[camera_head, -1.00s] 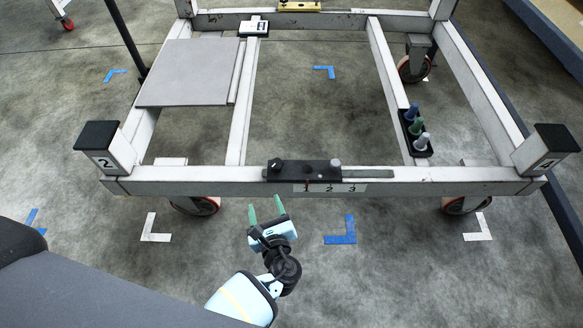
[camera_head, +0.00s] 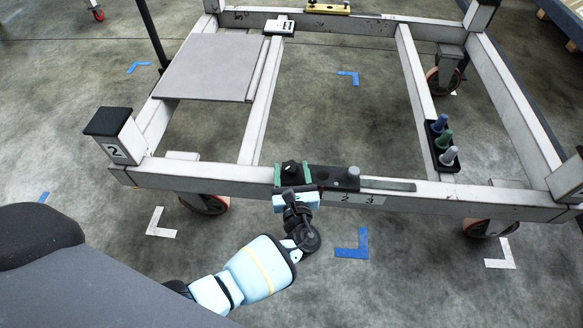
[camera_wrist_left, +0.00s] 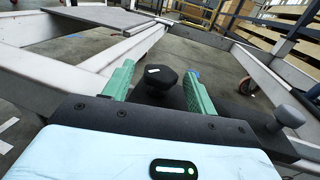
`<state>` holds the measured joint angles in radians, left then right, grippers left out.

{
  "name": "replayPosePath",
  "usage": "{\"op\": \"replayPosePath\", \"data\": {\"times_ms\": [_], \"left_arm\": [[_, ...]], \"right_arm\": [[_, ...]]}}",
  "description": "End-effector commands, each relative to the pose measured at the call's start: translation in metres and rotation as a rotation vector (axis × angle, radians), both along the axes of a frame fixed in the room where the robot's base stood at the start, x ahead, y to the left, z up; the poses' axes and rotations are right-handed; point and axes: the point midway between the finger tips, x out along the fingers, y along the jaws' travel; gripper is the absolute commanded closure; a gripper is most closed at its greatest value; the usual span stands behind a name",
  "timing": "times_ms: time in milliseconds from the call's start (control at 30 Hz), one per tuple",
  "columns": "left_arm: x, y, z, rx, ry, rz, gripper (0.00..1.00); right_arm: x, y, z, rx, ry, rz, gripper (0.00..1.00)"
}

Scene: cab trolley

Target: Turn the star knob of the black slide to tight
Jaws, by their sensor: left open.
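The black slide (camera_head: 336,178) sits on the front beam of the trolley, above the label with numbers. Its black star knob (camera_head: 291,167) is at the slide's left end and also shows in the left wrist view (camera_wrist_left: 161,80). A white mark is on top of the knob. My left gripper (camera_head: 292,176) is open, its green fingers on either side of the knob. In the left wrist view the fingers (camera_wrist_left: 158,82) stand apart, with gaps between each finger and the knob. A grey knob (camera_head: 353,172) is at the slide's right end. My right gripper is not in view.
The trolley's front beam (camera_head: 226,177) runs across the view, with a corner post (camera_head: 118,136) marked 2 at left. A black holder (camera_head: 440,150) with blue, green and grey pieces stands on the right beam. A grey panel (camera_head: 210,66) lies at upper left.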

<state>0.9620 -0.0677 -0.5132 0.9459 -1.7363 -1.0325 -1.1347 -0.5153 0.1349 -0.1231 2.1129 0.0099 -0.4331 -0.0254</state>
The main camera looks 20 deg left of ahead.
Motion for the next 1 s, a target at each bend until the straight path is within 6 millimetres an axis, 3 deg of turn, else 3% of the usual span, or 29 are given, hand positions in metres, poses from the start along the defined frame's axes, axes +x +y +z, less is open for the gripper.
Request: {"op": "replayPosePath", "data": {"times_ms": [167,467,800,1000], "left_arm": [[0.011,0.006,0.0,0.0,0.0,0.0,0.43],[0.013,0.007,0.0,-0.001,0.0,0.0,0.43],[0.013,0.007,0.0,-0.001,0.0,0.0,0.87],[0.013,0.008,0.0,0.0,0.0,-0.011,0.87]], "right_arm": [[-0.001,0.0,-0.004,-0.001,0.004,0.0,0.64],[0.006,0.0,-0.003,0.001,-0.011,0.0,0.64],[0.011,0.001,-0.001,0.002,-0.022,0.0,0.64],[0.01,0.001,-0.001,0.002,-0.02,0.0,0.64]]}}
